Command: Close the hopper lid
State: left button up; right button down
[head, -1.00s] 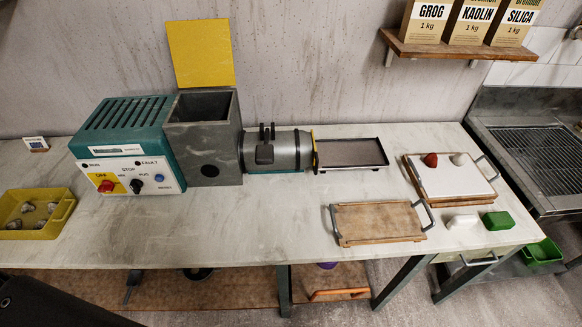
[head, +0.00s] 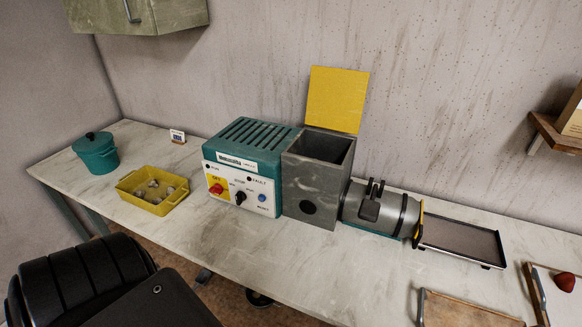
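The yellow hopper lid (head: 337,99) stands open, upright against the wall side of the grey hopper (head: 308,190). The hopper's top opening is uncovered, and its inside looks dark. The hopper is joined to the teal machine housing (head: 250,140) on its left and the grey barrel (head: 384,208) on its right. Part of my own dark body shows at the lower left. Neither gripper shows in the head view.
A yellow tray (head: 153,205) with several grey lumps and a teal lidded pot (head: 97,152) stand on the table's left. A dark tray (head: 462,241) and a wooden board (head: 465,310) lie right. A cabinet (head: 140,16) hangs at upper left. The table front before the machine is clear.

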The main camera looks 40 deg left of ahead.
aim_at(336, 97)
jog(key=k, duration=0.5)
jog(key=u, duration=1.6)
jog(key=i, duration=1.15)
jog(key=z, duration=2.35)
